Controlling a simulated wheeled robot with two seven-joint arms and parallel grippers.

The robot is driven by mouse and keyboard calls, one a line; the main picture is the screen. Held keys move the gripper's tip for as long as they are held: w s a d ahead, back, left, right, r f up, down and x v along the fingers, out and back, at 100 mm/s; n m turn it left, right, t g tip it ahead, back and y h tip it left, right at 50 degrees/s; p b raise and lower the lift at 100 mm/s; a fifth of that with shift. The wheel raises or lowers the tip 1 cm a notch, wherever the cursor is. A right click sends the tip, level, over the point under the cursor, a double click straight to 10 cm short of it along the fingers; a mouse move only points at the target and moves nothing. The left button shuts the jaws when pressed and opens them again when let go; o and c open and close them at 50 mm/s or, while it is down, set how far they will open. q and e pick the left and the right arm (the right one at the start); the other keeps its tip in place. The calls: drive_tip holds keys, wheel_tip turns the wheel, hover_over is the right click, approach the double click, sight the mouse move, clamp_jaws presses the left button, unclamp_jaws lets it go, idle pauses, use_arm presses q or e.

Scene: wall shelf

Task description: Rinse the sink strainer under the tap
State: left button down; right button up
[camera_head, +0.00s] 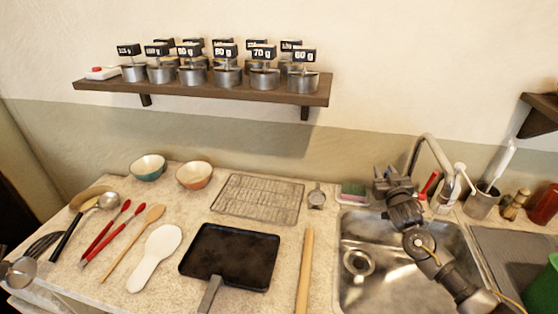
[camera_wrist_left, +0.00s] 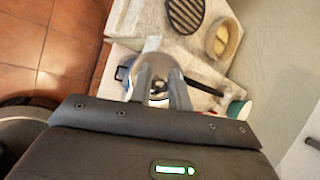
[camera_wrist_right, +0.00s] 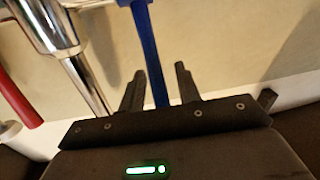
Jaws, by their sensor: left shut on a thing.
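My left gripper (camera_wrist_left: 161,74) is shut on a round silver metal piece (camera_wrist_left: 158,61), which looks like the strainer; the fingers partly hide it. In the head view a round metal piece (camera_head: 19,271), probably this one, shows at the far left edge, past the counter. My right gripper (camera_head: 390,183) is at the back of the sink (camera_head: 385,288), beside the chrome tap (camera_head: 436,150). Its fingers are apart, one on each side of a blue lever (camera_wrist_right: 154,60), with gaps showing. The red lever (camera_head: 430,184) is to the right. The drain (camera_head: 358,263) shows in the sink floor.
A black pan (camera_head: 228,255), rolling pin (camera_head: 305,268), wire rack (camera_head: 257,197), two bowls (camera_head: 147,168) and several utensils cover the counter left of the sink. A cup with a brush (camera_head: 481,201) stands right of the tap. A shelf (camera_head: 200,92) with metal pots hangs above.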

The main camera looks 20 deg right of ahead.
use_arm(q)
drive_tip(key=shift+s, duration=0.1)
use_arm(e)
drive_tip(key=shift+s, duration=0.1)
drive_tip(key=shift+c, duration=1.2)
use_arm(q)
drive_tip(key=shift+f, duration=0.1)
use_arm(e)
clamp_jaws()
